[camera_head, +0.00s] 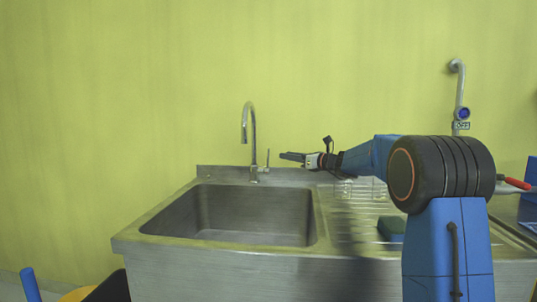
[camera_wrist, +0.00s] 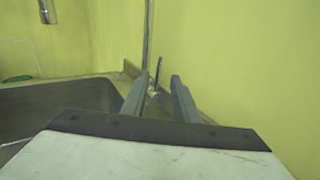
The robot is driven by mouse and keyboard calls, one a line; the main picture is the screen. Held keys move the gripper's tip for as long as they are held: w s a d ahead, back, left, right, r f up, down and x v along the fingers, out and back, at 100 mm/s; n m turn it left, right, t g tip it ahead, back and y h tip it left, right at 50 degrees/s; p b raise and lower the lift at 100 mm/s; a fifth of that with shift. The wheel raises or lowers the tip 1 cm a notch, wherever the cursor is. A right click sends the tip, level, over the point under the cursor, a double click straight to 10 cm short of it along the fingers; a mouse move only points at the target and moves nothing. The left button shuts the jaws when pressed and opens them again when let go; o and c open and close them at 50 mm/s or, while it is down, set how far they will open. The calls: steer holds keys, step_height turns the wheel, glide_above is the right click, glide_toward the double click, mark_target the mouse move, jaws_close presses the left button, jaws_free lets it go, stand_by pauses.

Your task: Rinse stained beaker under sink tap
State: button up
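The steel tap (camera_head: 252,140) stands behind the sink basin (camera_head: 235,213), with no water visible from its spout. Its small upright lever (camera_head: 267,160) is on its right side. My gripper (camera_head: 284,156) reaches left toward the lever, above the sink's back edge. In the wrist view my gripper (camera_wrist: 158,95) is open, and the lever (camera_wrist: 158,72) shows in line with the gap between the fingers; contact cannot be made out. Clear glass vessels (camera_head: 344,189) stand on the drainboard, partly below my arm. I cannot tell which is the stained beaker. The tap spout (camera_wrist: 47,10) shows at upper left.
A wall pipe with a blue-faced device (camera_head: 462,113) rises at the right. The basin looks empty. The yellow-green wall is close behind the tap.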

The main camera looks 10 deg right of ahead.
steer(key=x, duration=1.1)
steer(key=shift+w+a, duration=0.2)
steer(key=shift+a, duration=0.05)
jaws_close()
stand_by(1.0)
